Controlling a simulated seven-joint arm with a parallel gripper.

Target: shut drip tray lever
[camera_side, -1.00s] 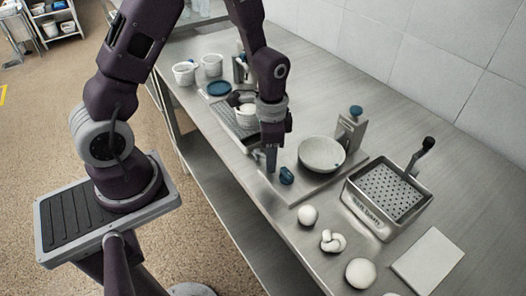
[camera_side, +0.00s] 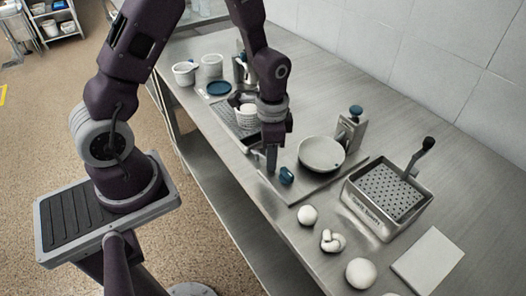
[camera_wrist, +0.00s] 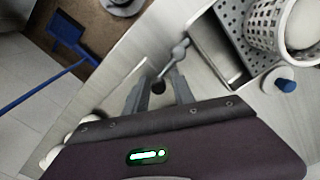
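In the side view, a perforated metal tray (camera_side: 226,106) stands mid-bench with a white perforated basket (camera_side: 245,119) on it. The wrist view also shows the tray (camera_wrist: 232,40) and the basket (camera_wrist: 263,35), which holds a white round thing. A grey lever (camera_wrist: 172,65) with a dark knob-like end stands beside the tray in the wrist view. My gripper (camera_wrist: 160,90) points down there, fingers apart, with the dark end appearing between them. I cannot tell whether they touch it. In the side view my gripper (camera_side: 271,160) hides the lever.
A blue knob (camera_side: 286,175) is close right of my gripper. A shallow bowl (camera_side: 321,154) stands beyond it. A metal box (camera_side: 372,212) with a perforated top and black-knobbed lever (camera_side: 424,151) is further right. White balls (camera_side: 361,272) and a white board (camera_side: 428,260) lie near it.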

